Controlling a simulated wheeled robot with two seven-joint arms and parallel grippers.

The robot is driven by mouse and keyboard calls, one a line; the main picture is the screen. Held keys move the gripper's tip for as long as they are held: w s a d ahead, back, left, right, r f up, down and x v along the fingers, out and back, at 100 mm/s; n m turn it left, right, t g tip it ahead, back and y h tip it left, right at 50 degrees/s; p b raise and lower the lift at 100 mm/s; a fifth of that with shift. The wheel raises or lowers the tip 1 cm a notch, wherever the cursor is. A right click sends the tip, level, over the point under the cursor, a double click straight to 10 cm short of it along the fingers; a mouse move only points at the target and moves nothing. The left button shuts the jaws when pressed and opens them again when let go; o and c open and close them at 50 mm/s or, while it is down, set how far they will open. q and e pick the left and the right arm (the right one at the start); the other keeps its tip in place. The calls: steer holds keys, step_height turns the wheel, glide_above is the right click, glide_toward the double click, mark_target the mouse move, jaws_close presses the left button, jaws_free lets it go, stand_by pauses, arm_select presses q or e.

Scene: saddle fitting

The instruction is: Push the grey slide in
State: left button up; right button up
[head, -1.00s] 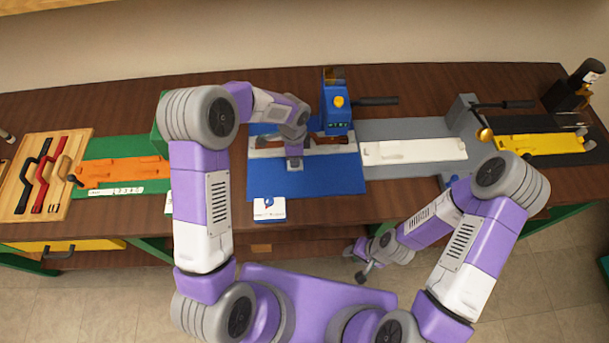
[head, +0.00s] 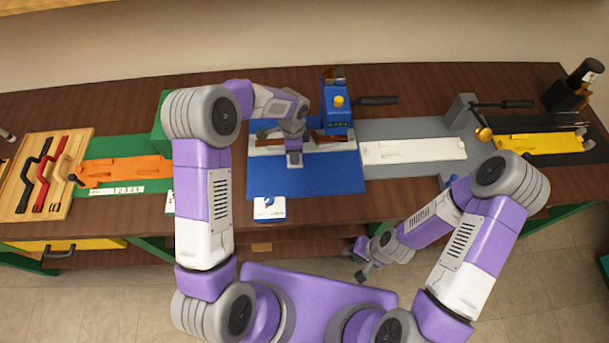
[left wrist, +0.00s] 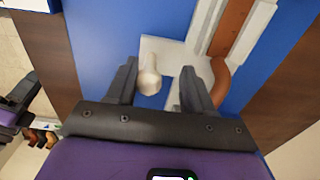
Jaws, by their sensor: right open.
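The grey slide (left wrist: 178,52) shows in the left wrist view as a pale plate with a light round-ended knob (left wrist: 150,78) and a channel holding a brown piece (left wrist: 233,30). In the head view, the pale grey slide (head: 265,149) lies across the blue station, partly hidden by my left arm. My left gripper (left wrist: 160,80) is open, its fingers on either side of the knob, with a gap on the right. It also shows in the head view (head: 294,160), at the slide's front. My right gripper (head: 364,270) is open and empty, low in front of the table.
The blue station has a blue block (head: 337,107) with a yellow knob and dark lever behind the slide. A white saddle plate (head: 415,150) lies to the right, a yellow one (head: 540,144) farther right. An orange plate (head: 125,170) and a wooden tool board (head: 22,198) lie left.

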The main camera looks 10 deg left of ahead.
arm_select(q)
steer(key=shift+w, duration=0.1)
stand_by(0.3)
steer(key=shift+s+d+r+p, duration=0.1)
steer(key=shift+r+p, duration=0.95)
steer(key=shift+r, duration=0.4)
steer(key=shift+s+r+p, duration=0.1)
steer(key=shift+r+p, duration=0.9)
steer(key=shift+r, duration=0.45)
steer(key=shift+r, duration=0.1)
